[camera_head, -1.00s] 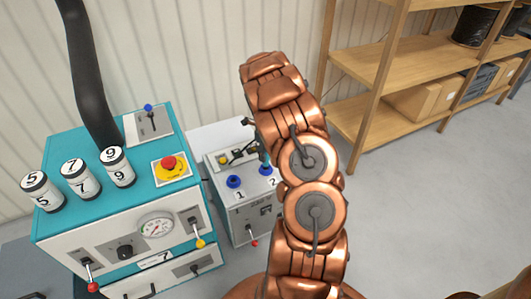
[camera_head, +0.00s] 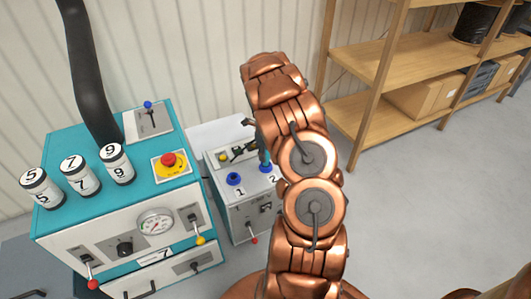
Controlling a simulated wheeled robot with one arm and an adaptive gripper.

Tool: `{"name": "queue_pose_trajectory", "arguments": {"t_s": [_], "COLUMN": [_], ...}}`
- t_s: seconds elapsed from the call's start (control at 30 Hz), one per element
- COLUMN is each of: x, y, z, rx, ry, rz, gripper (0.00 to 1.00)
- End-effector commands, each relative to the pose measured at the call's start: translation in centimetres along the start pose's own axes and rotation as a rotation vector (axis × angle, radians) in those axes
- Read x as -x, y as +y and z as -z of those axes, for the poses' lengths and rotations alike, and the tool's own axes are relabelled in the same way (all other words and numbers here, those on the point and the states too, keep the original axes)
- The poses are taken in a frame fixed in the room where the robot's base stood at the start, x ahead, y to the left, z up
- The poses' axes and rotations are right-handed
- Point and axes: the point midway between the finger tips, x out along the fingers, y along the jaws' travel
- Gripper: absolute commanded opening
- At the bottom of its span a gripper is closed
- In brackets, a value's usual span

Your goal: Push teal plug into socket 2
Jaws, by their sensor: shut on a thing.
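The grey socket box (camera_head: 238,212) stands right of the teal machine. Its top has blue socket 1 (camera_head: 234,179) and blue socket 2 (camera_head: 266,168), with printed numbers in front. The teal plug (camera_head: 264,157) shows as a small upright piece right at socket 2, its lower end meeting or just above the blue ring. I cannot tell how deep it sits. My gripper (camera_head: 259,138) is above it, shut on the plug and mostly hidden behind my copper arm.
The teal machine (camera_head: 125,198) on the left carries numbered cylinders (camera_head: 117,164), a red emergency button (camera_head: 168,160) and levers. A small panel with a yellow part (camera_head: 224,157) lies behind the sockets. A wooden shelf (camera_head: 375,105) stands at the right; the floor before it is clear.

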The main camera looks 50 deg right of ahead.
Motion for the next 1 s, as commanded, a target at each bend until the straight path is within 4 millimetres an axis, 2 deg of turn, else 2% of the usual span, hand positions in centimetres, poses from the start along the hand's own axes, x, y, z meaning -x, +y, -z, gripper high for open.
{"name": "queue_pose_trajectory", "arguments": {"t_s": [1.0], "x": [-1.3], "y": [0.0], "z": [0.0], "rx": [0.000], "ry": [0.000], "rz": [0.000], "gripper": [0.00]}}
